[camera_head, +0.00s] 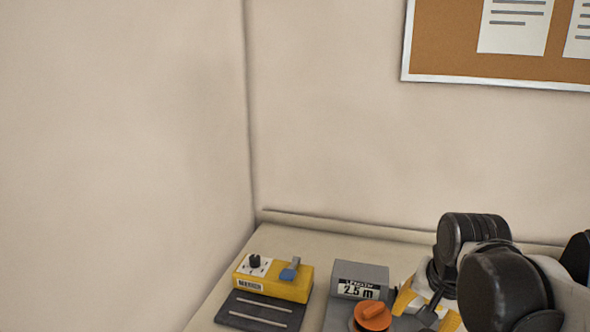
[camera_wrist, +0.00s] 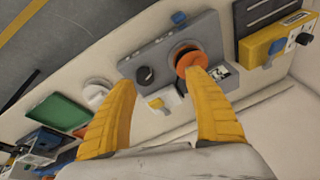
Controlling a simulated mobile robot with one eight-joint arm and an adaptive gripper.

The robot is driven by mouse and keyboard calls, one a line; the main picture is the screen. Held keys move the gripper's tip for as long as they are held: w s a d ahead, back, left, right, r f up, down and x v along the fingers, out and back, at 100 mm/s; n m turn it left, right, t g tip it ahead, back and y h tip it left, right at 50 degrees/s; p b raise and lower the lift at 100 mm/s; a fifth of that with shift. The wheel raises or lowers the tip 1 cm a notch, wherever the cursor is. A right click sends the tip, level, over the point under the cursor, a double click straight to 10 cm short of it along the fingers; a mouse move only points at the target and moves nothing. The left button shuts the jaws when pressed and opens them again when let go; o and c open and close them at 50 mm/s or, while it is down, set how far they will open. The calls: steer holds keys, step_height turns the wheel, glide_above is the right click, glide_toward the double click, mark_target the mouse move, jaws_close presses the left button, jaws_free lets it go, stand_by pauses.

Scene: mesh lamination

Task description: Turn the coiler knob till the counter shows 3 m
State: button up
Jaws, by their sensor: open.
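The coiler's orange knob (camera_head: 372,316) sits on a grey base in front of the grey counter box (camera_head: 374,273). The counter display (camera_head: 358,292) reads 2.5 m. My gripper (camera_head: 424,306) is at the right of the knob, partly hidden by my dark arm links. In the wrist view my gripper (camera_wrist: 159,80) has its yellow fingers spread wide with nothing held. The orange knob (camera_wrist: 192,66) shows just beyond the right fingertip; I cannot tell whether they touch. The display (camera_wrist: 221,72) is partly visible beside it.
A yellow device (camera_head: 273,279) with a black dial and blue lever stands left of the counter, behind a dark plate (camera_head: 252,311). In the wrist view, a black knob (camera_wrist: 145,75) sits on the grey panel, and a green tray (camera_wrist: 58,112) lies at left.

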steer(key=s+a+f+n+t, duration=0.1)
steer(key=s+a+n+t, duration=0.2)
steer(key=s+a+n, duration=0.2)
steer(key=s+n, duration=0.1)
steer(key=s, duration=0.2)
steer(key=shift+s+a+n, duration=0.2)
steer(key=shift+a+n, duration=0.05)
steer(key=shift+n, duration=0.15)
steer(key=shift+f, duration=0.1)
